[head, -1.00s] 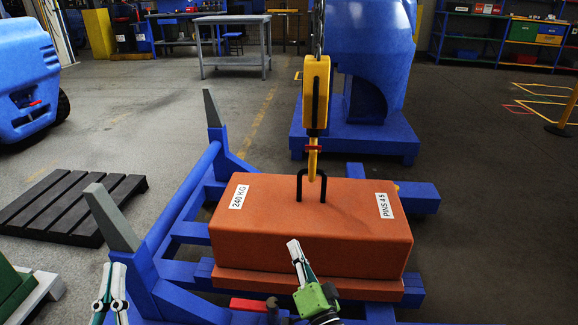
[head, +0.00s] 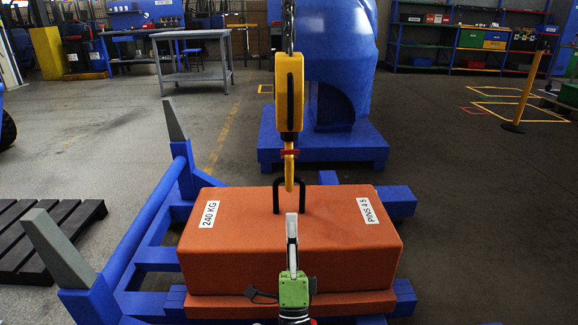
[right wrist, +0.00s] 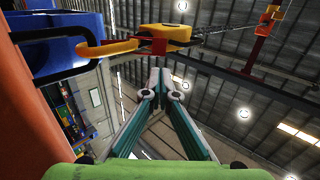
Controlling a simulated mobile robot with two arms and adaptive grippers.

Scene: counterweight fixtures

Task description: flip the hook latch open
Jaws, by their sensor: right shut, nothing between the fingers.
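The yellow hoist block (head: 289,92) hangs on a chain above the orange weight (head: 290,235). Its yellow hook (head: 289,172) reaches down to the black lifting loop (head: 276,197) on top of the weight. The red latch (head: 290,152) lies across the hook's upper part; it also shows in the right wrist view (right wrist: 152,46), beside the hook (right wrist: 105,48). My right gripper (head: 291,216) is shut and empty, in front of and below the hook in the head view. In the right wrist view its fingertips (right wrist: 159,72) are apart from the latch. My left gripper is out of view.
The weight rests on a blue frame (head: 153,257) with grey-tipped posts (head: 57,245) on the left. A big blue machine (head: 325,80) stands behind. A dark pallet (head: 40,238) lies at the left.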

